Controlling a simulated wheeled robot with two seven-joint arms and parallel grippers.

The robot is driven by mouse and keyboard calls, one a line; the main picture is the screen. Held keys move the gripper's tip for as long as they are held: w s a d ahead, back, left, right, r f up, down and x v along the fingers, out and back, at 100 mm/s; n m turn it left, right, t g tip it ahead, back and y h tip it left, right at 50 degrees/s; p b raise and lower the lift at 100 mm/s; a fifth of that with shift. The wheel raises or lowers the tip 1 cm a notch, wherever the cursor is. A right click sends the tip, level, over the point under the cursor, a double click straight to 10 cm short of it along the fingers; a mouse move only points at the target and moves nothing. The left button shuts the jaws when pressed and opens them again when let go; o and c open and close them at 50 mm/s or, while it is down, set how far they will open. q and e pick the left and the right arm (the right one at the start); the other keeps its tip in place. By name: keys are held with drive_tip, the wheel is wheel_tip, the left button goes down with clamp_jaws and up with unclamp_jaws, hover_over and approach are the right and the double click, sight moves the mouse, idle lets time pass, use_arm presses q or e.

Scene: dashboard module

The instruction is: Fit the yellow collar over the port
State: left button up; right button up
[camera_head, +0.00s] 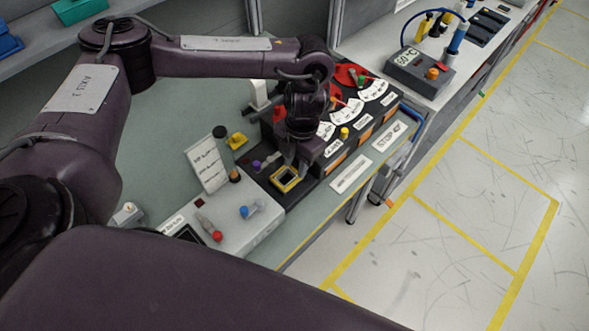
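The yellow collar (286,179) is a small square ring at the near end of the dark dashboard module. Its middle looks dark. The port is not clearly distinct from this dark middle, and I cannot tell whether the collar sits around it or above it. My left gripper (293,163) points down right at the collar's far side, with its fingertips close to or touching it. I cannot tell whether the fingers are shut on the collar. My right gripper is not in view.
A grey control box (236,217) with red and blue knobs stands nearer. A white label card (207,164), a dark cylinder and a small yellow piece (237,140) are to the left. Red dials and orange-fronted blocks rise behind the gripper. A grey box (420,70) stands on the far bench.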

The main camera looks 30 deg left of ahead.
use_arm(q)
drive_tip(key=shift+w+r, duration=0.1)
drive_tip(key=shift+r, duration=1.15)
drive_tip(key=shift+d, duration=0.1)
